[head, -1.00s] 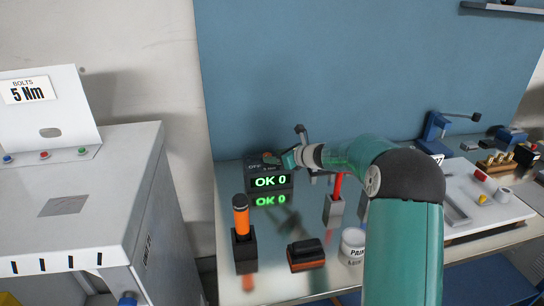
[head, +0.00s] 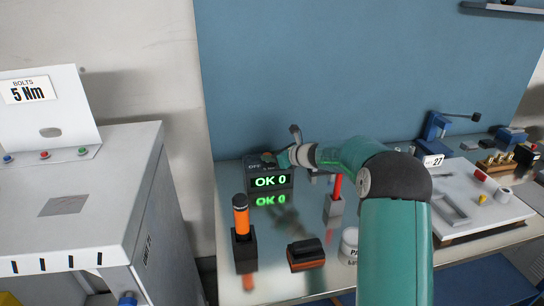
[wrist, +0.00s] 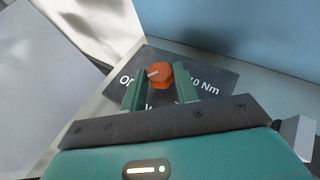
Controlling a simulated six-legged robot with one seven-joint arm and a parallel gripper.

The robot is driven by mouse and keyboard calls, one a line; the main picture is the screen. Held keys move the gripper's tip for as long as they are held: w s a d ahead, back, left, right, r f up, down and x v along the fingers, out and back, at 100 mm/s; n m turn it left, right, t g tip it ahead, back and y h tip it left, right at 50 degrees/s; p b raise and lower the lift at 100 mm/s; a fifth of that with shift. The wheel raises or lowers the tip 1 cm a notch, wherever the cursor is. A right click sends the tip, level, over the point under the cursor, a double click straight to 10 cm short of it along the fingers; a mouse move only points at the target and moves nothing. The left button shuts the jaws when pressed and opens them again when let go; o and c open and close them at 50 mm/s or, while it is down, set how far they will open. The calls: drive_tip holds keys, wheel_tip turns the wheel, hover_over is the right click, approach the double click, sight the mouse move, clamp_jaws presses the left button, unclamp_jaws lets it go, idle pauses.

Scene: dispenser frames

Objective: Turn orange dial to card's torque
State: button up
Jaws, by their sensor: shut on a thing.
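The orange dial (wrist: 159,75) sits on top of a dark control box (head: 270,179), beside the blue wall. Its white pointer mark is turned to the left, toward a label partly hidden by my finger. "10 Nm" is legible on the right of the box top. In the head view my gripper (head: 284,158) is at the box top. The card (head: 28,90) at the left reads "BOLTS 5 Nm".
An orange-handled tool (head: 241,215) stands in a black holder in front of the box. A black and orange block (head: 306,254) lies to its right. A red-handled tool (head: 336,187) stands in a grey holder near my arm. A white tray (head: 500,222) lies farther right.

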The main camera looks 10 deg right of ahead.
drive_tip(key=shift+w+d+n+g+y, duration=0.15)
drive_tip(key=shift+n+g+y, duration=0.4)
drive_tip(key=shift+n, duration=0.1)
drive_tip(key=shift+w+d+n+g+y, duration=0.1)
drive_tip(key=shift+n+g+y, duration=0.45)
drive_tip(key=shift+n, duration=0.1)
drive_tip(key=shift+w+d+n+g+y, duration=0.15)
drive_tip(key=shift+n+g+y, duration=0.4)
drive_tip(key=shift+n+g, duration=0.45)
drive_tip(key=shift+w+a+n+g+y, duration=0.15)
drive_tip(key=shift+n+g+y, duration=0.4)
drive_tip(key=shift+n+g, duration=0.4)
drive_tip(key=shift+d+n+g, duration=0.15)
drive_tip(key=shift+n+g, duration=0.3)
drive_tip(key=shift+g, duration=0.2)
drive_tip(key=o, duration=1)
drive_tip(key=shift+v, duration=6.9)
